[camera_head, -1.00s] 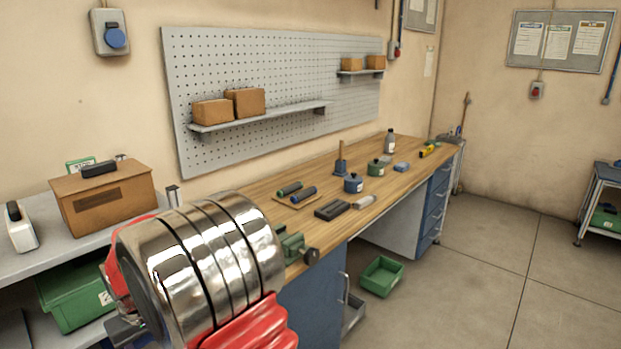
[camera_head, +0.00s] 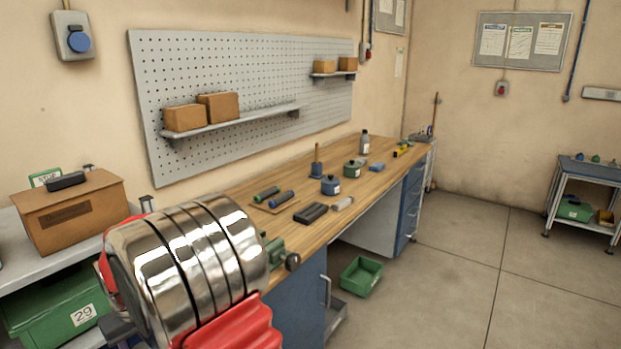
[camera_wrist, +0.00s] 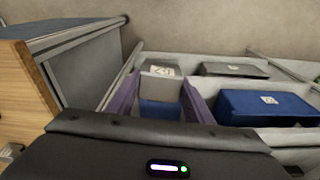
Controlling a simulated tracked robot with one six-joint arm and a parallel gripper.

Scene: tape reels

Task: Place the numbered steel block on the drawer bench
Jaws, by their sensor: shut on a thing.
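My gripper (camera_wrist: 162,84) shows in the wrist view with its two purple fingers shut on a grey block. The numbered steel block (camera_wrist: 156,88) sits between the fingertips, with a pale number label on its upper part; I cannot read the number surely. A blue surface shows just below it between the fingers. The drawer bench (camera_head: 330,210), with a wooden top and blue drawers, runs along the wall in the head view. My gripper and the block are not visible in the head view, where my shiny arm fills the lower left.
On the bench stand a blue pot (camera_head: 331,186), a green pot (camera_head: 352,171), a bottle (camera_head: 364,144), dark blocks (camera_head: 310,213) and a green vise (camera_head: 274,250). A green bin (camera_head: 360,276) is on the floor. The wrist view shows a blue box (camera_wrist: 262,110). Open floor lies right.

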